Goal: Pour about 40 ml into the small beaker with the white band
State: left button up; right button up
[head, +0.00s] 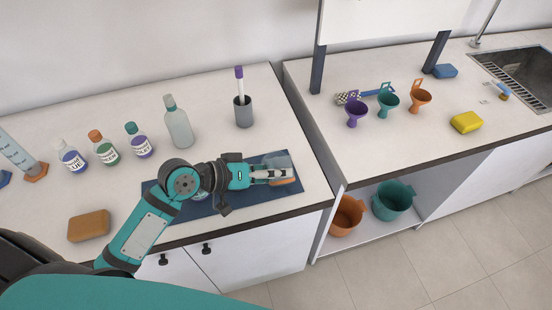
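My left arm reaches in from the left, and my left gripper (274,174) is over the right end of a dark blue mat (225,205). A clear grey vessel with an orange part (286,164) is at the fingertips, partly hidden by them. I cannot tell whether the fingers grip it or are only beside it. Another small clear object (172,193) is on the mat, mostly hidden behind my arm. I cannot make out a white band on either one. My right gripper is not in view.
Behind the mat stand a tall grey bottle (178,123), several labelled bottles including an orange-capped one (104,149), and a grey cup (243,112) with a purple-capped marker. A brown sponge (88,225) lies front left. A graduated cylinder (17,155) stands far left. A gap separates the right counter.

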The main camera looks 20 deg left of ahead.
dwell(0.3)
pick_arm(q)
jog(key=shift+s+f+m+t+y+b, duration=0.15)
jog(key=shift+m+t+y+b, duration=0.2)
jog(key=shift+m, duration=0.25)
jog(key=f+b, duration=0.1)
jog(key=s+f+m+t+b, duration=0.1)
jog(key=d+f+b, duration=0.1)
jog(key=b, duration=0.1)
jog(key=shift+s+f+m+t, duration=0.25)
jog(key=shift+m+t, duration=0.1)
jog(key=shift+m, duration=0.05)
jog(key=shift+s+d+r+m+t+y, duration=0.2)
jog(key=shift+s+m+t+y, duration=0.1)
jog(key=shift+m, duration=0.1)
jog(key=shift+r, duration=0.15)
jog(key=s+d+f+m+b, duration=0.1)
jog(key=s+d+m+t+b, duration=0.1)
jog(key=m, duration=0.1)
jog(key=shift+s+d+f+t+b, duration=0.1)
jog(key=shift+s+f+t+b, duration=0.2)
jog(key=shift+s+f+b, duration=0.1)
